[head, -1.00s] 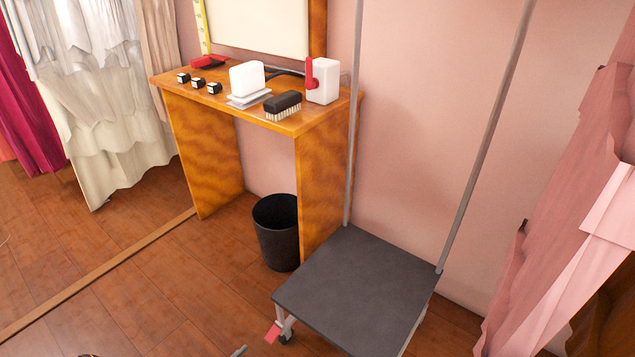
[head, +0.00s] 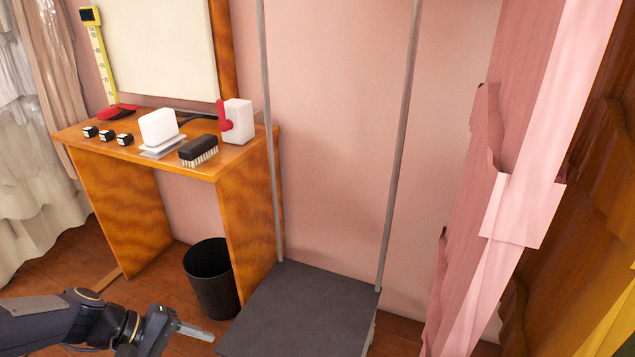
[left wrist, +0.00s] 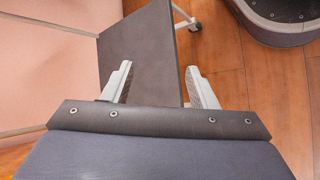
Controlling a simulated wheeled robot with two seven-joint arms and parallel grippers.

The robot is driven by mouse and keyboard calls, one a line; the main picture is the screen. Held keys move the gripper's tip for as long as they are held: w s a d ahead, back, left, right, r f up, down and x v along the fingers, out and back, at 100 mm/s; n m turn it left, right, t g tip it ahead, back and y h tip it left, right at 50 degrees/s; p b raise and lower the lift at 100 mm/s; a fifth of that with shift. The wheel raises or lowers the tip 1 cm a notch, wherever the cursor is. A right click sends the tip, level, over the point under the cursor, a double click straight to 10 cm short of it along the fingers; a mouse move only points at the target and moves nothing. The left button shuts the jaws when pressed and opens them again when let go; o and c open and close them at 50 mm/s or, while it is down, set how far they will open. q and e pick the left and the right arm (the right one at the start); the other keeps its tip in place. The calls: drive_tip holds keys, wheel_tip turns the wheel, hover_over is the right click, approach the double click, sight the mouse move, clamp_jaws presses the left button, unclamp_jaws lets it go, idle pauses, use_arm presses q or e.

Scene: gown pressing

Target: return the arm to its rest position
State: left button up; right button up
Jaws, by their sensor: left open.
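My left arm comes in at the lower left of the head view, and its gripper (head: 194,333) is beside the left edge of the dark grey cart platform (head: 300,312). In the left wrist view the two fingers of my left gripper (left wrist: 160,88) stand apart with nothing between them. The platform (left wrist: 150,50) shows beyond the fingers there. My right gripper is not in view.
A wooden table (head: 125,210) with small items stands at the left, and a black bin (head: 210,280) is under its right side. Two grey poles rise from the cart. Pink cloth (head: 480,200) hangs at the right, with a yellow garment (head: 610,310) beyond.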

use_arm(q)
drive_tip(key=s+d+r+m+t+y, duration=0.1)
drive_tip(key=s+r+m+t+y, duration=0.1)
drive_tip(key=s+r+m+y, duration=0.3)
drive_tip(key=s+d+r+m+t, duration=0.2)
drive_tip(key=s+r, duration=0.1)
drive_tip(key=s, duration=0.5)
wheel_tip(320, 180, up, 38)
drive_tip(key=p, duration=3.8)
drive_tip(key=shift+r, duration=0.2)
drive_tip(key=shift+c, duration=0.3)
